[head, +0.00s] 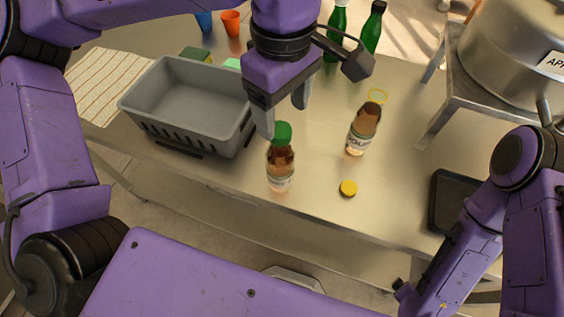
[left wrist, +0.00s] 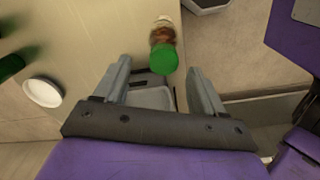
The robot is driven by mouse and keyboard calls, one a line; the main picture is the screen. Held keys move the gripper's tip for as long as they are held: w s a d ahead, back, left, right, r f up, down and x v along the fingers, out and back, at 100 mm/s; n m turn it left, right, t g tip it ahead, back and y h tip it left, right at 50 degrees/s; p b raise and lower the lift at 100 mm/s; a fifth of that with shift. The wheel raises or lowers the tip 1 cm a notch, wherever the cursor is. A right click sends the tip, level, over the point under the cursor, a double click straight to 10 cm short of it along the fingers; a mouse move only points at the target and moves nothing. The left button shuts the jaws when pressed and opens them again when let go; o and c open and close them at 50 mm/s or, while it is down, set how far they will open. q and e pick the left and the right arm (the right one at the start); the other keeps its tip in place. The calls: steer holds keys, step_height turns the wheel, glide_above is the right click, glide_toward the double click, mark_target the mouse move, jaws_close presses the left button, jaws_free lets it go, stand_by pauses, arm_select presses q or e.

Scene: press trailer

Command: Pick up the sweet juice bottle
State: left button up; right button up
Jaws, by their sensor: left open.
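A brown bottle with a green cap (head: 281,165) stands upright near the table's front edge, its label too small to read. A second brown bottle (head: 362,128) stands to its right, its label only partly legible. I cannot tell from the labels which is the sweet juice. My left gripper (head: 283,106) is open and empty, pointing down just above and behind the green-capped bottle. In the left wrist view, the green cap (left wrist: 163,60) shows in the gap between the fingertips (left wrist: 160,68), with the bottle beyond them. My right arm shows at the right, but its gripper is not visible.
A grey crate (head: 150,122) stands close left of the green-capped bottle. A yellow cap (head: 348,188) lies to the right. Green bottles (head: 372,28) and cups (head: 231,23) stand at the back. A metal stand (head: 440,110) with a large pot (head: 510,50) and a dark tray (head: 450,200) are at right.

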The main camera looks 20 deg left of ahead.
mark_target(280, 129)
arm_select(q)
steer(key=f, duration=0.5)
steer(key=shift+s+a+f+p, duration=0.2)
steer(key=shift+a+f+p, duration=0.05)
steer(key=shift+p, duration=0.1)
jaws_close()
stand_by(1.0)
